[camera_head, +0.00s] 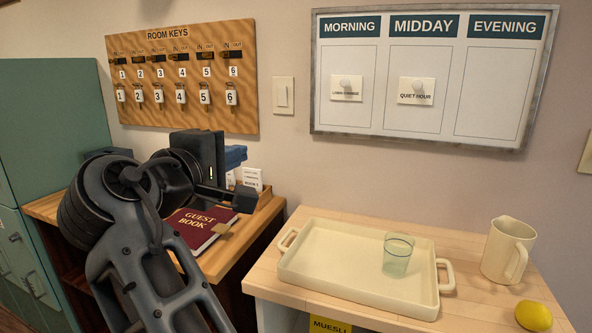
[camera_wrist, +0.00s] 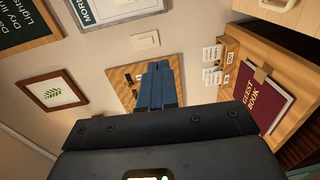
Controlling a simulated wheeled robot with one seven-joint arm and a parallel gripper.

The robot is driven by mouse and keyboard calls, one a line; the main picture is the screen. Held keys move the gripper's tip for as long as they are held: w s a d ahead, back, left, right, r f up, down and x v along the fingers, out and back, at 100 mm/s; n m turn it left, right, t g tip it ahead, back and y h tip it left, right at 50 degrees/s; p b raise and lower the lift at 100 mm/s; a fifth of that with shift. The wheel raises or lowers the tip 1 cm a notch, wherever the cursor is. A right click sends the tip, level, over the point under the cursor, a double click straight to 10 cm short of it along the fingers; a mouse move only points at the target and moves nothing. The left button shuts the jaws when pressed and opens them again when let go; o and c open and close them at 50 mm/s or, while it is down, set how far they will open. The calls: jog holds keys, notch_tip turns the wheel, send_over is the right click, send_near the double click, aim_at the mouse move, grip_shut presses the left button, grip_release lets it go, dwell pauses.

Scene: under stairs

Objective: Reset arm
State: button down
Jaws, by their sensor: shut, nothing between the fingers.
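My arm is folded at the left of the head view. My gripper (camera_head: 235,155) shows there as blue fingers beyond the dark wrist, above the wooden shelf with the guest book. In the wrist view my gripper (camera_wrist: 158,68) has its blue fingers side by side, shut and empty, pointing at the wall. The room keys board (camera_head: 181,76) hangs behind it. The board (camera_wrist: 122,90) is partly hidden by the fingers in the wrist view. The fingers appear apart from everything around them.
A red guest book (camera_head: 205,228) lies below my wrist. A cream tray (camera_head: 325,289) holds a clear cup (camera_head: 397,256). A pitcher (camera_head: 508,249) and a lemon (camera_head: 534,315) stand to its right. A green cabinet (camera_head: 60,125) stands at the left. A schedule board (camera_head: 427,75) hangs on the wall.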

jog(key=s+d+f+y, duration=0.2)
jog(key=d+f, duration=0.2)
jog(key=f, duration=0.5)
jog(key=s+d+f+g+y, duration=0.15)
jog(key=d+f, duration=0.25)
jog(key=f, duration=0.4)
jog(key=s+d+f+y, duration=0.1)
jog(key=s+d+f, duration=0.2)
jog(key=f, duration=0.6)
jog(key=s+d+f+m+y, duration=0.1)
jog(key=s+d+f+y, duration=0.1)
jog(key=s+d+f, duration=0.5)
jog(key=s+d+f+m, duration=0.2)
jog(key=s+d+m, duration=0.15)
jog(key=s, duration=0.65)
jog(key=s+d+f+m, duration=0.15)
jog(key=s+d, duration=0.25)
jog(key=s, duration=0.5)
jog(key=s+d+r+m, duration=0.3)
jog(key=s+r+m, duration=0.1)
jog(key=s, duration=0.4)
jog(key=s+d+r+m, duration=0.2)
jog(key=s+r+m, duration=0.2)
jog(key=s+r, duration=0.2)
jog(key=shift+s+d+r+h, duration=0.3)
jog(key=shift+s+d+h, duration=0.15)
jog(key=shift+s, duration=0.8)
